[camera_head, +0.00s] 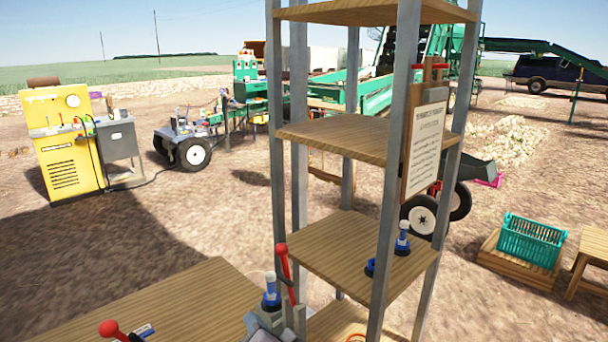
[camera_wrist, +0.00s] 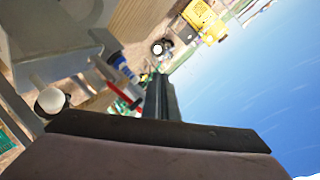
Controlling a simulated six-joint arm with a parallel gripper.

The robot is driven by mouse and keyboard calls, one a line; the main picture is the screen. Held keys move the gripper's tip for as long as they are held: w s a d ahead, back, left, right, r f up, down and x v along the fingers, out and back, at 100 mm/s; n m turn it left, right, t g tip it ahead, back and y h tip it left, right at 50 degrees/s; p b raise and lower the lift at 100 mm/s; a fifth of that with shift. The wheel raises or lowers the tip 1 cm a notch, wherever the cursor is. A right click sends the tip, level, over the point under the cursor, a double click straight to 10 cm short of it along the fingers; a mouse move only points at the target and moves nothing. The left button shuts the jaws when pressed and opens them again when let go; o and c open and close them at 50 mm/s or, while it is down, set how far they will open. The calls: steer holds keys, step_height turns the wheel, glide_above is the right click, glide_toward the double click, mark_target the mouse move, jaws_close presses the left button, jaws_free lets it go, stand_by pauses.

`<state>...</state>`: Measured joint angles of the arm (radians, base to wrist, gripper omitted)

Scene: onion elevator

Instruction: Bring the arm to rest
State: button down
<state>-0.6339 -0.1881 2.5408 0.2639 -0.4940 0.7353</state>
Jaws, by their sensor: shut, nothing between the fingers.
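My gripper (camera_wrist: 158,98) shows in the wrist view as dark fingers, closed together and pointing away from the camera. Nothing shows between them. The fingers are in front of open ground and sky, and I see them touching nothing. I cannot make out my gripper in the head view.
A wooden shelf rack with grey metal posts (camera_head: 397,170) stands close in the head view. A wooden tabletop (camera_head: 150,305) lies front left, with a red-handled lever (camera_head: 284,262) by its right edge. A yellow machine (camera_head: 68,140) and green crate (camera_head: 531,240) stand beyond.

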steer(key=d+f+m+g+h, duration=0.1)
steer(key=d+f+g+h, duration=0.15)
steer(key=d+f, duration=0.5)
steer(key=d+f+g+h, duration=0.25)
steer(key=d+f, duration=0.25)
steer(key=d, duration=0.5)
steer(key=s+d+f+n+g+h+b, duration=0.1)
steer(key=s+d+f+n+g, duration=0.3)
steer(key=s, duration=0.3)
steer(key=s+d+f+n+g+h+b, duration=0.1)
steer(key=s+d+f+g+b, duration=0.15)
steer(key=s+f, duration=0.4)
steer(key=s+r+g+p, duration=0.1)
steer(key=s+r+p, duration=0.2)
steer(key=r+p, duration=2.5)
steer(key=shift+n, duration=0.4)
steer(key=f+b, duration=0.1)
steer(key=b, duration=0.1)
steer(key=f+b, duration=0.1)
steer(key=f, duration=0.1)
steer(key=f+b, duration=0.1)
steer(key=b, duration=0.1)
steer(key=shift+d+f+b, duration=0.3)
steer(key=shift+f+b, duration=0.05)
steer(key=shift+f, duration=0.05)
